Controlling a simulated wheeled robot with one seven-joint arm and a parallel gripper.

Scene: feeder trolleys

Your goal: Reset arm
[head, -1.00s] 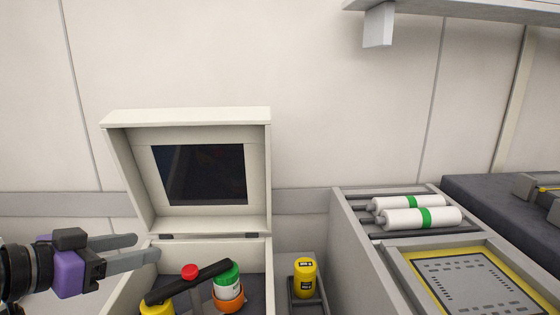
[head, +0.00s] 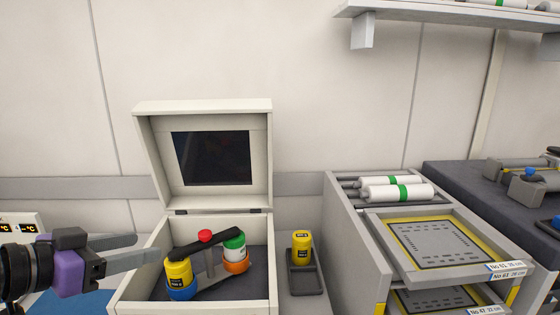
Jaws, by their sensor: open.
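My gripper (head: 148,249) is at the lower left in the head view. Its two grey fingers are apart with nothing between them. They point right and end at the left side of an open white box (head: 278,291). The box's lid (head: 203,107) stands raised, with a dark window in it. Inside the box is a holder with a dark bar and a red knob (head: 205,236). A yellow jar (head: 178,273) sits in a blue ring and a white jar with a green cap (head: 234,244) in an orange ring.
A yellow jar (head: 301,247) stands in a grey holder (head: 305,282) right of the box. Further right is a grey rack (head: 340,225) with white rolls (head: 397,192) and framed stencils. A dark bench (head: 465,180) stands far right. A shelf (head: 440,14) hangs above.

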